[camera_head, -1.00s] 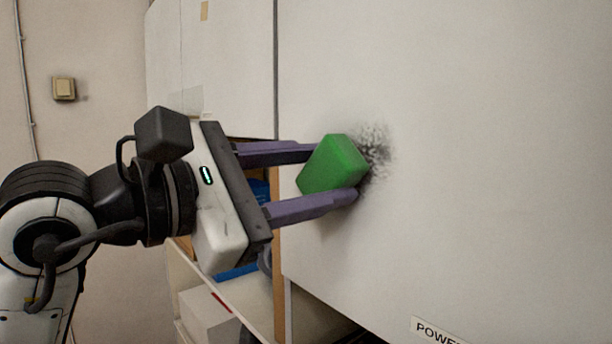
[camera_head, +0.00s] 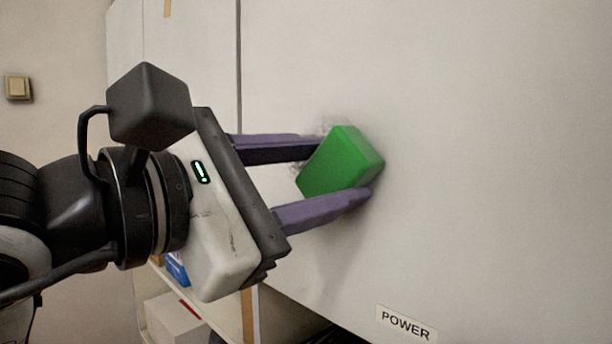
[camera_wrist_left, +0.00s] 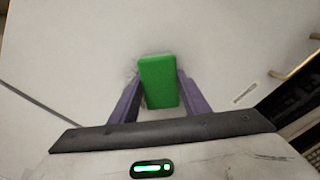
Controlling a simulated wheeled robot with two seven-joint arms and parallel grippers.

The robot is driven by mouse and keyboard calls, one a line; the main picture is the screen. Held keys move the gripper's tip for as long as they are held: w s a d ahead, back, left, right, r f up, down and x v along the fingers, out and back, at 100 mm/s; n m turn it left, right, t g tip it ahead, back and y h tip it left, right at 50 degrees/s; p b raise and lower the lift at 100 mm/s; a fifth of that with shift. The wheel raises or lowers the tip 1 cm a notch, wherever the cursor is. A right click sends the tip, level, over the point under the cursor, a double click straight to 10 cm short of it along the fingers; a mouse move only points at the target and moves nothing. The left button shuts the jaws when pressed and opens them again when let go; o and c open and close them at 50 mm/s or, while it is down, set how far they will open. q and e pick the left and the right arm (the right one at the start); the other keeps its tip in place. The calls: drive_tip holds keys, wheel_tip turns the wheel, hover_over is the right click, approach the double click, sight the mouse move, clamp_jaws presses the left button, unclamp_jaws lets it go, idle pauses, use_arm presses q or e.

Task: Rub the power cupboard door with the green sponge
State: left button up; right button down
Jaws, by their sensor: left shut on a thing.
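The green sponge (camera_head: 340,162) is a bright block between the purple fingers of my left gripper (camera_head: 345,170), which is shut on it. In the left wrist view the sponge (camera_wrist_left: 159,82) stands out between both fingers. It appears to be against the white power cupboard door (camera_head: 480,150); exact contact is hard to see. A faint grey smudge (camera_head: 303,158) shows on the door beside the sponge and upper finger; the sponge may hide more of it. A "POWER" label (camera_head: 407,325) is on the door, low right. My right gripper is not in view.
Below left is an open shelf with a blue item (camera_head: 177,268) and a pale box (camera_head: 172,318). A light switch (camera_head: 18,87) is on the wall. The wrist view shows a brass-coloured handle (camera_wrist_left: 294,65).

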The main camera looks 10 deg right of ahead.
use_arm(q)
drive_tip(key=shift+s+d, duration=0.4)
drive_tip(key=shift+s, duration=0.15)
drive_tip(key=shift+w+f+b, duration=0.1)
drive_tip(key=shift+b, duration=0.4)
drive_tip(key=shift+w+a+b, duration=0.25)
drive_tip(key=shift+w+a, duration=0.6)
drive_tip(key=shift+w, duration=0.3)
drive_tip(key=shift+w+a+b, duration=0.25)
drive_tip(key=shift+w+a, duration=0.6)
drive_tip(key=shift+w, duration=0.3)
drive_tip(key=shift+w+a+r+p, duration=0.95)
drive_tip(key=shift+w+a+r, duration=0.65)
drive_tip(key=shift+w, duration=0.65)
drive_tip(key=shift+s+d+f+b, duration=0.1)
drive_tip(key=shift+s+d+b, duration=0.85)
drive_tip(key=shift+s, duration=0.6)
drive_tip(key=shift+s+d+f+b, duration=0.1)
drive_tip(key=shift+s+d+b, duration=0.55)
drive_tip(key=shift+s+d, duration=0.75)
drive_tip(key=shift+s+d+b, duration=0.8)
drive_tip(key=shift+s+d, duration=0.15)
drive_tip(key=shift+s, duration=0.7)
drive_tip(key=shift+b, duration=0.3)
drive_tip(key=w+a, duration=0.6)
drive_tip(key=w, duration=0.3)
drive_tip(key=shift+w+a+p, duration=0.15)
drive_tip(key=shift+a+p, duration=0.2)
drive_tip(key=shift+a, duration=0.05)
